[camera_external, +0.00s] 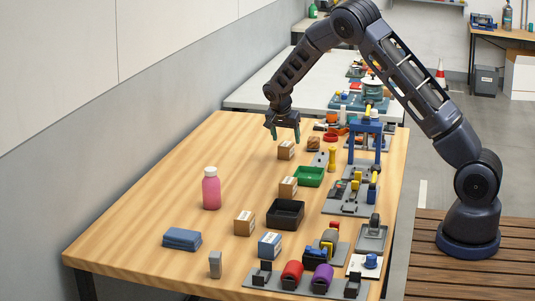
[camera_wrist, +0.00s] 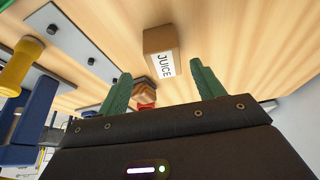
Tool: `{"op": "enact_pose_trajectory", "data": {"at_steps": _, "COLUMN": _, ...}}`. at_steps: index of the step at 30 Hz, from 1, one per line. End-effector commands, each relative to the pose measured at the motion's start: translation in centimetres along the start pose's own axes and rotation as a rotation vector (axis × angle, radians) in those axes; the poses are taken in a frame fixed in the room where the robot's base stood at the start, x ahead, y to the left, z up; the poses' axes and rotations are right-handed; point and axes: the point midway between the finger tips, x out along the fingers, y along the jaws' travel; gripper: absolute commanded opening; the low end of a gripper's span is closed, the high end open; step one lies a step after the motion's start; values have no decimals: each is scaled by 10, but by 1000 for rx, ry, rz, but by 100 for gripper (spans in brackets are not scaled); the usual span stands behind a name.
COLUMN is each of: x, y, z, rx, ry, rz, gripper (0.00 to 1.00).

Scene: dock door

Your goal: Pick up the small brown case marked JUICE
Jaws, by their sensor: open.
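The small brown case marked JUICE (camera_wrist: 158,42) stands on the wooden table; its white label reads JUICE in the wrist view. In the outside view it appears to be the brown case (camera_external: 286,151) just below my gripper (camera_external: 284,134), its label too small to read there. My gripper, with green fingers, also shows in the wrist view (camera_wrist: 160,70). It is open and empty, above the case. The case lies beyond the fingertips, roughly in line with the gap between them, and looks apart from both fingers.
Another brown case (camera_external: 313,144) stands close to the right. A green tray (camera_external: 308,184), a black tray (camera_external: 300,222) and more cases lie nearer the front. A yellow peg (camera_external: 332,158) and blue frame (camera_external: 350,140) stand to the right. The table left of the case is clear.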

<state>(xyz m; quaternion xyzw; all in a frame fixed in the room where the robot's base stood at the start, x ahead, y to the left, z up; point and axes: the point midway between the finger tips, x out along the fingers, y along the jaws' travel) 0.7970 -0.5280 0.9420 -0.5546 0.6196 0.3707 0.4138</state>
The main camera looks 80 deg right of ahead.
Motion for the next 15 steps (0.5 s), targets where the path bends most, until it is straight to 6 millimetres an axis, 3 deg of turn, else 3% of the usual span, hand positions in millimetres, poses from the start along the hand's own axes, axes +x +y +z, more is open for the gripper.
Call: {"op": "enact_pose_trajectory", "data": {"at_steps": 15, "x": 51, "y": -6, "z": -2, "rx": 0, "ry": -1, "rz": 1, "gripper": 67}}
